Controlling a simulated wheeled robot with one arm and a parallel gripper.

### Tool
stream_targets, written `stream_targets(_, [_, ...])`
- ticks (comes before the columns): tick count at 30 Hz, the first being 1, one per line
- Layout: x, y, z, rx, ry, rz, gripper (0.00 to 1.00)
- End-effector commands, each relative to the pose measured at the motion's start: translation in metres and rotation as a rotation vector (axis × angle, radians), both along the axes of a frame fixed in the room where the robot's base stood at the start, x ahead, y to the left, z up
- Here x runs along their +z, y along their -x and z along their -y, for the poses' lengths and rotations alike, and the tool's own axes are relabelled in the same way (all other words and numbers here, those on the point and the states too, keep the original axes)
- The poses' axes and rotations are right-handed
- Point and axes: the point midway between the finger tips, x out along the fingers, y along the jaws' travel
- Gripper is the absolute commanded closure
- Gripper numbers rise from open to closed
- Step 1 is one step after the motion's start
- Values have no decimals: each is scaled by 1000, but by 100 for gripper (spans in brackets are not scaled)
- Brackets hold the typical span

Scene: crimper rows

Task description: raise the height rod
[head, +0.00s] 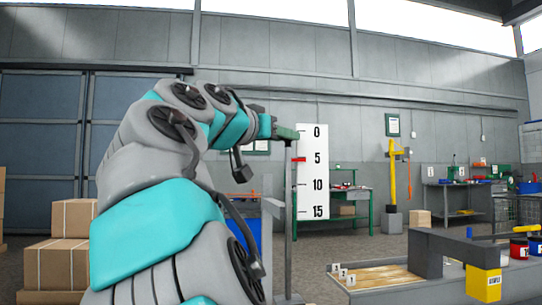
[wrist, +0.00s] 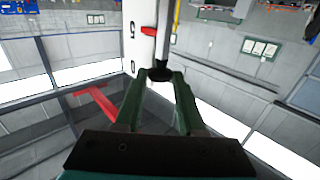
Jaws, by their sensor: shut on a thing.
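The height rod (head: 289,205) is a thin upright grey rod beside a white scale board (head: 313,190) marked 0, 5, 10 and 15 from top to bottom. A red pointer (head: 299,159) on the rod sits about level with the 5. My gripper (head: 288,134) is at the top of the rod, a little below the level of the 0. In the wrist view the green fingers of my gripper (wrist: 159,76) are shut on the dark knob (wrist: 159,74) at the rod's end. The rod (wrist: 164,30) and red pointer (wrist: 148,31) show beyond it.
A bench with a wooden tray (head: 375,277) and a grey and yellow device (head: 483,281) stands at the front right. Cardboard boxes (head: 72,218) are stacked at the left. A green workbench (head: 350,195) and a yellow post (head: 392,180) stand behind the board.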

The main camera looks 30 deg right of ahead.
Motion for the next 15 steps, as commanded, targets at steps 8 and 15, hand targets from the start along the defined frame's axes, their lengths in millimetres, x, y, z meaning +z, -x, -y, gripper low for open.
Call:
stream_targets(8, [58, 5, -1, 5, 2, 2, 100])
stream_targets(15, [68, 5, 0, 3, 0, 0, 100])
